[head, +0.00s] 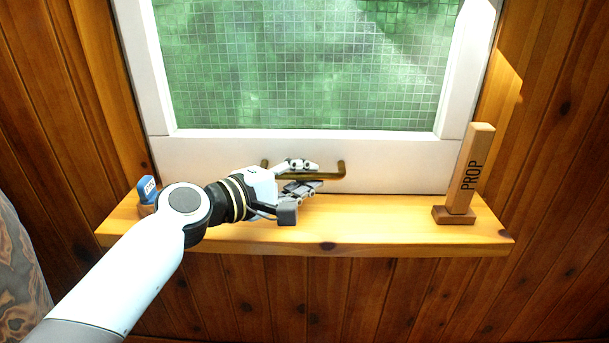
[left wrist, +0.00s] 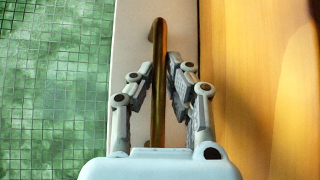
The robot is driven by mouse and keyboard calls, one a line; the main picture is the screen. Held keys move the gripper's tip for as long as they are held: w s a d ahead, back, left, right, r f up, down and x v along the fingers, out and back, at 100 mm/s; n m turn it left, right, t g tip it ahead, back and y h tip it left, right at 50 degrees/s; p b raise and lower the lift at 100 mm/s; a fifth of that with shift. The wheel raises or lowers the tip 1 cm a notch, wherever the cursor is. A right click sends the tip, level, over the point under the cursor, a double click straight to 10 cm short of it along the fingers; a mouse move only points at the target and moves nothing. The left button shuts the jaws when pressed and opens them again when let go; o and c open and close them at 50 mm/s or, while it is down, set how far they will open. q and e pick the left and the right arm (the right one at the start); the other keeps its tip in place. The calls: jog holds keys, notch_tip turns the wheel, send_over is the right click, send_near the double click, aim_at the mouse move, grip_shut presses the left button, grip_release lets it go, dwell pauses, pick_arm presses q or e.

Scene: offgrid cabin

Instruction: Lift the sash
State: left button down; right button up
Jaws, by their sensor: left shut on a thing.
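The white sash (head: 390,165) frames a pane of green gridded glass and has a brass bar handle (head: 328,176) across its bottom rail. The bottom rail appears to sit down at the wooden sill. My left gripper (head: 301,175) is at the middle of the handle, shut on it, one finger above and one below. In the left wrist view the handle (left wrist: 159,45) runs between the two fingers (left wrist: 165,85), with the sash's white rail (left wrist: 128,50) beside it. My right gripper is not in view.
A wooden block marked PROP (head: 463,175) stands upright at the right end of the sill (head: 370,228). A small blue object (head: 148,189) stands at the left end, partly behind my left arm. The sill between my gripper and the prop is clear.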

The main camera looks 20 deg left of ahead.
pick_arm(q)
jog(key=shift+r, duration=0.1)
notch_tip(320, 180, up, 29)
jog(key=p, duration=2.6)
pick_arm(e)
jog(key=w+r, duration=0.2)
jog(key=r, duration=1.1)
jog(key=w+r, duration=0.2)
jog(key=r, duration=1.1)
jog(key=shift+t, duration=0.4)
